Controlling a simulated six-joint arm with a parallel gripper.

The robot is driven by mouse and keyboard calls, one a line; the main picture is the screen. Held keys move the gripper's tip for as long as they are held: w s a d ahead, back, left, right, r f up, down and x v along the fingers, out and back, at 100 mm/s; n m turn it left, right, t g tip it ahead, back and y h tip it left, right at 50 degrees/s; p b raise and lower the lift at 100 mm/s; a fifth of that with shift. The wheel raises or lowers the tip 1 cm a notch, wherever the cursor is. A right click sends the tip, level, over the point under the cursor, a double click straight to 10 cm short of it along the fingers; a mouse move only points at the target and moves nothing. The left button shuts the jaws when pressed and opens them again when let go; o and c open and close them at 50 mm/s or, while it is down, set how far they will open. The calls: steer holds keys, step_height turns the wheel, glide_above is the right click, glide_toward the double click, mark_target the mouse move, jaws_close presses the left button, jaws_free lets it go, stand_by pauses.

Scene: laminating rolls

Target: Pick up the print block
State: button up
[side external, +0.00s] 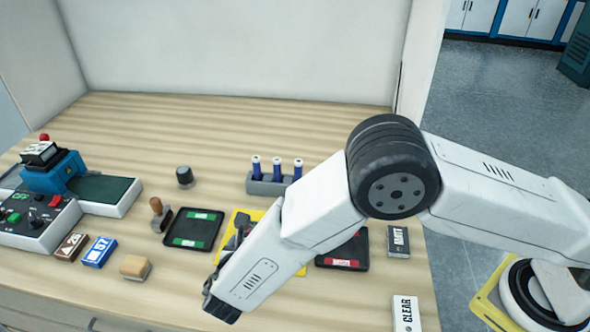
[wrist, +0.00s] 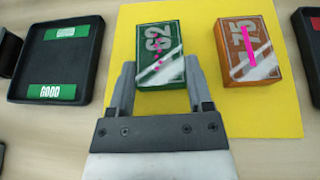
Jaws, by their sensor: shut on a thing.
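A green block marked 62 (wrist: 160,52) with a pale glossy stripe and pink marks lies on a yellow sheet (wrist: 205,20) in the wrist view. My gripper (wrist: 159,72) is shut on this block, with one finger at each side of its near part. An orange block marked 75 (wrist: 249,50), also with a pale stripe and a pink line, lies to the right, apart from the fingers. I cannot tell whether the green block is clear of the sheet.
A black tray with green GOOD labels (wrist: 60,62) is left of the sheet, and a red-labelled tray (side external: 352,246) is right. A stamp (side external: 160,214), a wooden block (side external: 135,267), brown (side external: 70,247) and blue (side external: 99,252) boxes and a machine (side external: 50,180) stand left.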

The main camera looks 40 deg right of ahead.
steer(key=shift+r, duration=0.15)
steer(key=shift+r, duration=0.9)
steer(key=s+d+r, duration=0.6)
steer(key=s+r, duration=0.5)
steer(key=s, duration=0.1)
steer(key=shift+s, duration=0.3)
steer(key=shift+w+d, duration=0.1)
